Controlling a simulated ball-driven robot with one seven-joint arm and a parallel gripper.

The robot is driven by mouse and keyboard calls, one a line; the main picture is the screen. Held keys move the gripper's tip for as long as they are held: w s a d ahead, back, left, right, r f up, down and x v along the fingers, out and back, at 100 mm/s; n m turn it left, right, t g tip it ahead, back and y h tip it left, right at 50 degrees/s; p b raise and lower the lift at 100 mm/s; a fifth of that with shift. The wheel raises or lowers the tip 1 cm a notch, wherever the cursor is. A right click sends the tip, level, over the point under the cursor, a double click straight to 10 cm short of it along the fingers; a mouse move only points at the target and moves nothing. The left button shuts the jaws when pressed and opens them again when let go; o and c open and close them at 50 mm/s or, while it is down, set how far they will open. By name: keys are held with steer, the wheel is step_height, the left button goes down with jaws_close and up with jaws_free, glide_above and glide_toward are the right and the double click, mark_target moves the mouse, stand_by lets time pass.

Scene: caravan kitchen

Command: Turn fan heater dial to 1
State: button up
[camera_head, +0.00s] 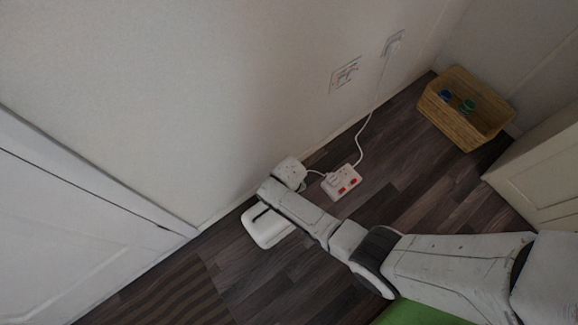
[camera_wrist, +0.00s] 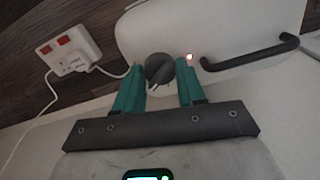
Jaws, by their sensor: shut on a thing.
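The fan heater is a white rounded box (camera_head: 266,226) on the floor by the wall in the head view, partly hidden under my arm. In the wrist view the heater (camera_wrist: 228,30) shows its dark round dial (camera_wrist: 159,68), a small lit lamp (camera_wrist: 189,57) and a black handle (camera_wrist: 252,54). My gripper (camera_wrist: 160,76) has its two teal fingers on either side of the dial, shut on it. The dial's number marks cannot be read. In the head view my gripper is hidden behind my arm's end.
A white extension block (camera_head: 342,182) with red switches lies on the floor right of the heater; it also shows in the wrist view (camera_wrist: 70,56). Its cord runs to a wall socket (camera_head: 393,43). A wicker basket (camera_head: 455,122) stands at the back right. Bare floor lies between.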

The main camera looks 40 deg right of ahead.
steer(key=shift+m, duration=0.5)
steer(key=o, duration=1.1)
steer(key=shift+c, duration=0.2)
step_height(320, 180, up, 11)
steer(key=p, duration=0.5)
steer(key=shift+p, duration=0.4)
steer(key=shift+f, duration=0.15)
